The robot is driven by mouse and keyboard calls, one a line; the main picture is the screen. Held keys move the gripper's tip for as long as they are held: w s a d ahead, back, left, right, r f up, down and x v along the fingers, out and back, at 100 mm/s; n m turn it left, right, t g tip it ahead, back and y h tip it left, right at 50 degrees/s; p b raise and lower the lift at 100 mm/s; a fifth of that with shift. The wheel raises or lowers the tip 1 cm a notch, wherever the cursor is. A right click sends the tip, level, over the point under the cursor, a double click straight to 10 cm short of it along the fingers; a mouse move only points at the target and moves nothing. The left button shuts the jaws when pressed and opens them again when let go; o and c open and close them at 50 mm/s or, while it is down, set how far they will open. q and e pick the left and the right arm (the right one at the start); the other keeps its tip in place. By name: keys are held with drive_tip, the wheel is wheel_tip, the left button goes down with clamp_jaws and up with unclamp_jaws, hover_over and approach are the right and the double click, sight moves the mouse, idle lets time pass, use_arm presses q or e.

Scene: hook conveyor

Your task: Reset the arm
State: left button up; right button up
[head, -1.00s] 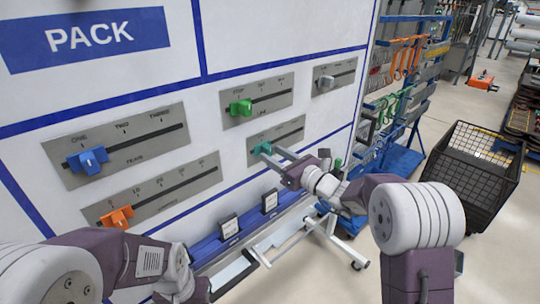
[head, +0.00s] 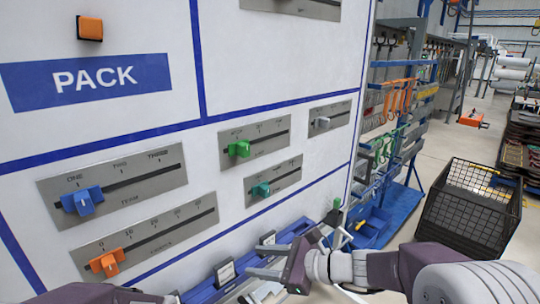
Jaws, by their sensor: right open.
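My right gripper (head: 258,261) is open and empty. It is in front of the panel's lower edge, below the teal slider knob (head: 261,189) and apart from it. The white panel (head: 215,90) carries several slider plates. The blue knob (head: 82,201) is at the left end of its slot, by ONE. The orange knob (head: 107,263) is at the left end, near 0. The green knob (head: 239,148), the teal knob and a grey knob (head: 322,122) are also toward the left ends of their slots. My left gripper is out of view; only a bit of that arm shows at the bottom left.
A blue ledge with small dark label holders (head: 226,272) runs below the panel. A rack with hanging orange and green hooks (head: 400,100) stands right of it. A black wire crate (head: 470,205) is on the floor at right. Open floor lies between them.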

drive_tip(key=s+d+f+n+g+h, duration=0.3)
drive_tip(key=s+d+f+n+h, duration=0.1)
drive_tip(key=s+f+n, duration=0.25)
drive_tip(key=s+d+f+n+g+h, duration=0.3)
drive_tip(key=s+d+f+n, duration=0.2)
drive_tip(key=s+f, duration=0.3)
drive_tip(key=d+f+n+t+h, duration=0.1)
drive_tip(key=d+f+n+h, duration=0.2)
drive_tip(key=d+n+h, duration=0.2)
drive_tip(key=d+n, duration=0.3)
drive_tip(key=d, duration=0.1)
drive_tip(key=shift+d+n, duration=0.3)
drive_tip(key=shift+n, duration=0.05)
